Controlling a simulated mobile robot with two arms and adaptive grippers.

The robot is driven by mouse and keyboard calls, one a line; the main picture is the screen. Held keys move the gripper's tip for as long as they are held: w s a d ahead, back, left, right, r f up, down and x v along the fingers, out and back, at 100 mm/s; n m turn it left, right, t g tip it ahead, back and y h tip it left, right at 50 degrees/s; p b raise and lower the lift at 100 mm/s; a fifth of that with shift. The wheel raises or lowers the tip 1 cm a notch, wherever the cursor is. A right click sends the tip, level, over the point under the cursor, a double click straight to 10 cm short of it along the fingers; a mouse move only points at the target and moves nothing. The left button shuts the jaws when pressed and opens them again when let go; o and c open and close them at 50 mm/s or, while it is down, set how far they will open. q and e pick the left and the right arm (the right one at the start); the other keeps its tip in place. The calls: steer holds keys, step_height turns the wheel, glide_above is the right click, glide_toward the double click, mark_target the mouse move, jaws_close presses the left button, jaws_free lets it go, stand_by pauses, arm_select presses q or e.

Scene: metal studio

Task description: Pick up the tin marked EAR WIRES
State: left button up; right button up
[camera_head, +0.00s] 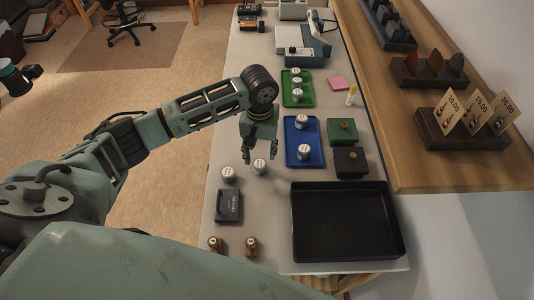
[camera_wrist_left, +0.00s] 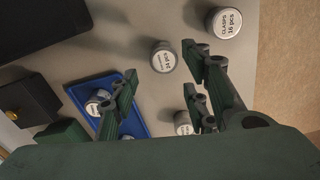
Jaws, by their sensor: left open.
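My left gripper (camera_head: 247,156) is open and empty above the table. Its fingers also show in the left wrist view (camera_wrist_left: 158,78). Two round tins with pale lids stand below and in front of it: one marked CLASPS 16 pcs (camera_wrist_left: 225,23), also in the head view (camera_head: 228,173), and one with a lid reading 24 pcs (camera_wrist_left: 163,57), also in the head view (camera_head: 260,166). The rest of that lid's label is unclear. Another tin (camera_wrist_left: 183,122) is partly hidden by my gripper. I cannot read EAR WIRES on any lid. My right gripper is not in view.
A blue tray (camera_head: 290,137) holds two tins; a green tray (camera_head: 307,78) holds several. Green (camera_head: 342,130) and black (camera_head: 350,163) boxes stand right of the blue tray.

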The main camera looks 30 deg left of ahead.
mark_target(262, 164)
arm_select(q)
steer(key=shift+w+f, duration=0.1)
steer(key=shift+f, duration=0.3)
steer(key=f, duration=0.1)
steer(key=f+p, duration=0.1)
steer(key=f, duration=0.1)
steer(key=shift+s+f, duration=0.25)
steer(key=f, duration=0.2)
steer(key=shift+w+f+p, duration=0.2)
steer(key=shift+f+p, duration=0.1)
steer(key=shift+f, duration=0.35)
steer(key=shift+c, duration=1.3)
steer(key=c, duration=0.6)
steer(key=shift+r, duration=0.1)
jaws_close()
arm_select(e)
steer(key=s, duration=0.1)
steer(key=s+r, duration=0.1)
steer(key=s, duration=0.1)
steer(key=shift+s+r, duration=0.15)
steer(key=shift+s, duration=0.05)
